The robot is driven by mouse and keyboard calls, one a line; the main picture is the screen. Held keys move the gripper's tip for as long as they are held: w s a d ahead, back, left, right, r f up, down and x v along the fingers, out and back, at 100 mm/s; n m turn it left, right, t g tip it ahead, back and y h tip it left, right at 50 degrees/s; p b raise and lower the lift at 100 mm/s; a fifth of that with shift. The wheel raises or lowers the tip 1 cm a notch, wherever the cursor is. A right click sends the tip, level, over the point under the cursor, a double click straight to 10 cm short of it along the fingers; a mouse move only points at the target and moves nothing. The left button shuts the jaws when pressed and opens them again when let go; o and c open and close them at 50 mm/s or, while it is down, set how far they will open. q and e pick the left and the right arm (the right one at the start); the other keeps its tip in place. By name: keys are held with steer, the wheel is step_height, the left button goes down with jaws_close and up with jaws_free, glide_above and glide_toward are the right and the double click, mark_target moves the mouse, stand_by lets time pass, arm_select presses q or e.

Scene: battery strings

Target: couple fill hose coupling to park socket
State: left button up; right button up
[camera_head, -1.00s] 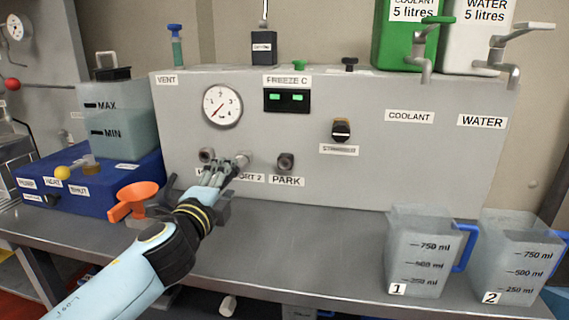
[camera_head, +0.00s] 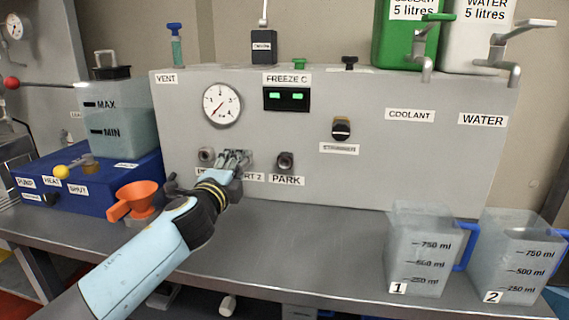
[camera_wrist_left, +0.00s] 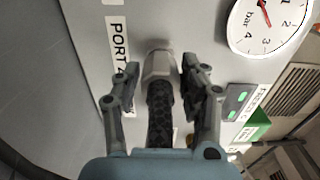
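The hose coupling (camera_wrist_left: 158,66), a pale metal nut on a black braided hose (camera_wrist_left: 160,112), sits at the panel beside the PORT 2 label (camera_wrist_left: 118,45) in the left wrist view. My left gripper (camera_wrist_left: 157,82) is open with a finger on each side of the hose just behind the nut. There is a clear gap on the left side; the right finger is close, and I cannot tell if it touches. In the head view the left gripper (camera_head: 236,160) hides most of the coupling. The PARK socket (camera_head: 285,160) is dark, with nothing visible on it, to the right. My right gripper is not in view.
An orange funnel (camera_head: 133,200) stands left of my left gripper, by the blue pump box (camera_head: 90,185) and its tank. Two clear jugs (camera_head: 417,250) (camera_head: 515,258) stand at the right. The bench (camera_head: 310,235) below the PARK socket is clear.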

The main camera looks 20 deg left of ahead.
arm_select(q)
jaws_close()
steer(key=shift+s, duration=0.1)
steer(key=shift+s, duration=0.15)
steer(key=shift+s+d, duration=0.2)
steer(key=shift+s, duration=0.4)
steer(key=shift+s, duration=0.15)
steer(key=shift+s+d, duration=0.1)
steer(key=shift+s, duration=0.2)
steer(key=shift+s+d, duration=0.1)
steer(key=shift+s, duration=0.35)
steer(key=shift+s, duration=0.1)
steer(key=shift+v, duration=2.4)
